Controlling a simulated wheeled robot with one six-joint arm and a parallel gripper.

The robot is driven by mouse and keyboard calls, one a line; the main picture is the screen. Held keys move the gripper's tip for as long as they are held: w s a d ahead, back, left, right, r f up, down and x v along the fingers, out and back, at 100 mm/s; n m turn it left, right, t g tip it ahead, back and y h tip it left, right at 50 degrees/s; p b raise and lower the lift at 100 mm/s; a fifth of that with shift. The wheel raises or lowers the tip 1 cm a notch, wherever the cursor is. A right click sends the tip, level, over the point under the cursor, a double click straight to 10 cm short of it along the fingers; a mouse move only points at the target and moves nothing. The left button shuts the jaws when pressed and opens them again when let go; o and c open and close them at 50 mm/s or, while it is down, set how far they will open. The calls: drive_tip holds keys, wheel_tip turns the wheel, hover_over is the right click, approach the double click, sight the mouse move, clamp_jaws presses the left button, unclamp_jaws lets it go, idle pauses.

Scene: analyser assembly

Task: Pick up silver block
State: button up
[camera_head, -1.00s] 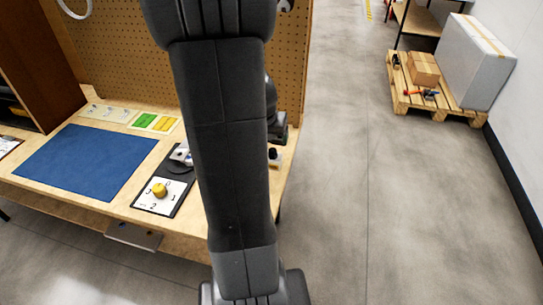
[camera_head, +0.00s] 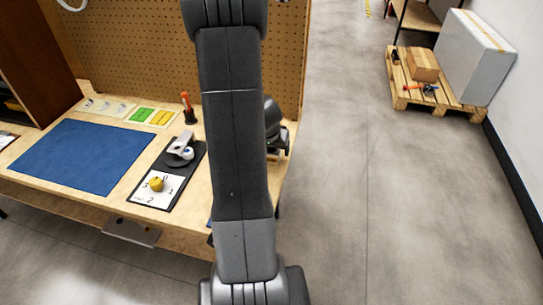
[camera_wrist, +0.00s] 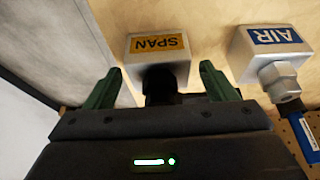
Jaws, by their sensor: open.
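Two silver blocks show in the wrist view; I cannot tell which one the task means. One silver block with a yellow SPAN label (camera_wrist: 158,61) is at the middle, with a dark fitting below it. The other silver block, with a blue AIR label (camera_wrist: 268,46), is to the right, with a metal fitting and a blue cylinder. My gripper (camera_wrist: 161,72) is open, its green fingers apart on either side of the SPAN block's lower part. Contact cannot be told. In the head view my arm covers the bench's right part, so I cannot pick out these blocks there.
The bench holds a blue mat (camera_head: 80,155), a white dial card (camera_head: 167,192) with a yellow knob (camera_head: 157,184), a silver-and-white device (camera_head: 181,147), green and yellow cards (camera_head: 152,116), and an orange-handled tool (camera_head: 186,104). A pegboard (camera_head: 140,50) stands behind.

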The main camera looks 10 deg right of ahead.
drive_tip(key=shift+w+d+f, duration=0.1)
drive_tip(key=shift+w+f, duration=0.05)
drive_tip(key=shift+f, duration=0.3)
drive_tip(key=shift+r, duration=0.1)
drive_tip(key=c, duration=1.2)
